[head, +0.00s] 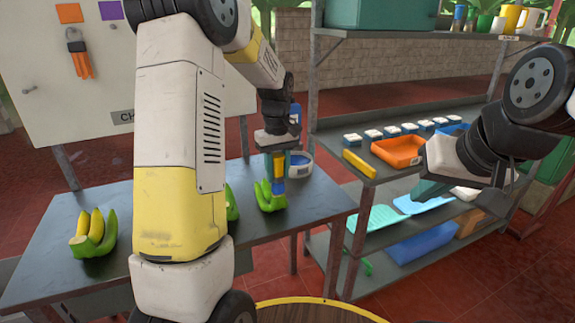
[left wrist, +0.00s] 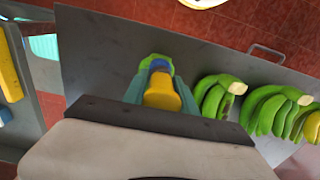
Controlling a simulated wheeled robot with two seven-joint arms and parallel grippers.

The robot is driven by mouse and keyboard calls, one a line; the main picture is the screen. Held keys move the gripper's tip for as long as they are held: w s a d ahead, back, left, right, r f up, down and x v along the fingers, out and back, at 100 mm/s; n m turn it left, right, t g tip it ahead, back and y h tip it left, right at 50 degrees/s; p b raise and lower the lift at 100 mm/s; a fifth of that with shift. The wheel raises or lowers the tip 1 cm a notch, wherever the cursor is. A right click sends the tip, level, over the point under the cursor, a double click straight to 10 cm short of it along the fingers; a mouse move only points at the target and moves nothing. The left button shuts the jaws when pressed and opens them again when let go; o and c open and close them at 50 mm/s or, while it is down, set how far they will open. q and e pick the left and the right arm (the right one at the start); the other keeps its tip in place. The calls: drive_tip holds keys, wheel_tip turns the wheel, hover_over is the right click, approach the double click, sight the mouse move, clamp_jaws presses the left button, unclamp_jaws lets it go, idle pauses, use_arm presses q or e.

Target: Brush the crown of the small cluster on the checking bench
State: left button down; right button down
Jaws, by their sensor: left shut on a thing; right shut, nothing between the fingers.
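My left gripper (head: 275,152) is shut on a brush with a yellow handle (head: 279,168) and a blue lower part, pointing down. The brush also shows in the left wrist view (left wrist: 162,93). Its lower end overlaps a small green banana cluster (head: 265,198) on the dark checking bench (head: 320,202); whether it touches the crown cannot be told. In the left wrist view, only a green edge of this cluster (left wrist: 156,58) shows past the brush. My right gripper (head: 430,190) is shut and empty, beside the shelf rack at right.
A green cluster (head: 232,206) is partly hidden by my left arm. A yellow and green cluster (head: 97,238) sits at the bench's left. A white and blue round container (head: 299,162) stands behind the brush. The rack holds an orange tray (head: 398,150) and a yellow block (head: 359,163).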

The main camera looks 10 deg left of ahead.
use_arm(q)
drive_tip(key=shift+f, duration=0.55)
idle(0.9)
drive_tip(key=shift+s+a+r, duration=0.1)
drive_tip(key=shift+s+a, duration=0.2)
drive_tip(key=shift+a, duration=0.15)
drive_tip(key=shift+w+d, duration=0.6)
drive_tip(key=shift+d, duration=0.35)
drive_tip(key=shift+s+a, duration=0.1)
drive_tip(key=shift+a, duration=0.05)
drive_tip(key=shift+s+a, duration=0.5)
drive_tip(key=shift+a, duration=0.3)
drive_tip(key=shift+w+d+f, duration=0.2)
drive_tip(key=shift+w+d, duration=0.4)
drive_tip(key=shift+d, duration=0.35)
